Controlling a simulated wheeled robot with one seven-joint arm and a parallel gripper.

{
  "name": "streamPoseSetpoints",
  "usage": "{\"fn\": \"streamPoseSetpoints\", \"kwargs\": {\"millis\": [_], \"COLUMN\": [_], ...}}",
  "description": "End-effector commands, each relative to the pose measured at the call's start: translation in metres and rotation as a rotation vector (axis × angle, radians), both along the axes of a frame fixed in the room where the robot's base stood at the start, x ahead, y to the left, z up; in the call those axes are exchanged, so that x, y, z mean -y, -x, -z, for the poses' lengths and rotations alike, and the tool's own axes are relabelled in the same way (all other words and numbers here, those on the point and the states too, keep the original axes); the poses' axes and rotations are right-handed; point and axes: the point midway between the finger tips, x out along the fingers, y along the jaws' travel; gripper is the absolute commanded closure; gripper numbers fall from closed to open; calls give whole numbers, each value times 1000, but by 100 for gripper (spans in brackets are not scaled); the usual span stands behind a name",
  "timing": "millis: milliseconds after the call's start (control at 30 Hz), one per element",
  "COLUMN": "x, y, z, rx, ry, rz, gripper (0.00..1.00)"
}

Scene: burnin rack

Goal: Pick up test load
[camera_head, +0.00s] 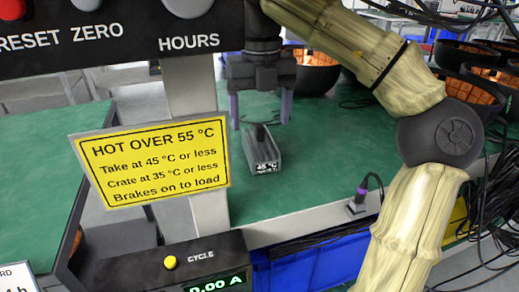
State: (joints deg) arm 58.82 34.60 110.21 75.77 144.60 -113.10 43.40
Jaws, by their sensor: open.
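The test load (264,152) looks like a small grey block with a dark upright part on top and a label reading 45 °C on its front end. It stands on the green bench top (330,170) in the middle of the view. My gripper (261,108) points down over it. Its two purple-grey fingers are apart, one to each side above the load. The fingertips look a little above or level with the load's top; I cannot tell the exact height. Nothing is held between them.
A yellow sign (150,155) on a grey post stands in front, left of the load. A control panel (110,35) hangs at upper left. A cycle box (180,270) sits below. Black bowls (315,75) stand behind.

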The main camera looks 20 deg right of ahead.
Motion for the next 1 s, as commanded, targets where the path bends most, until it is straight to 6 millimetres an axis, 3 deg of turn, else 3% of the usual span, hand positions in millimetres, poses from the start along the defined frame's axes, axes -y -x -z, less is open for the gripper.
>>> {"fn": "streamPoseSetpoints", "kwargs": {"millis": [333, 967, 1000], "x": [-2, -3, -3], "y": [1, 1, 1], "z": [44, 46, 46], "rx": [0, 0, 0], "ry": [-1, 0, 0], "rz": [-4, -4, -4], "gripper": [25, 25, 30]}}
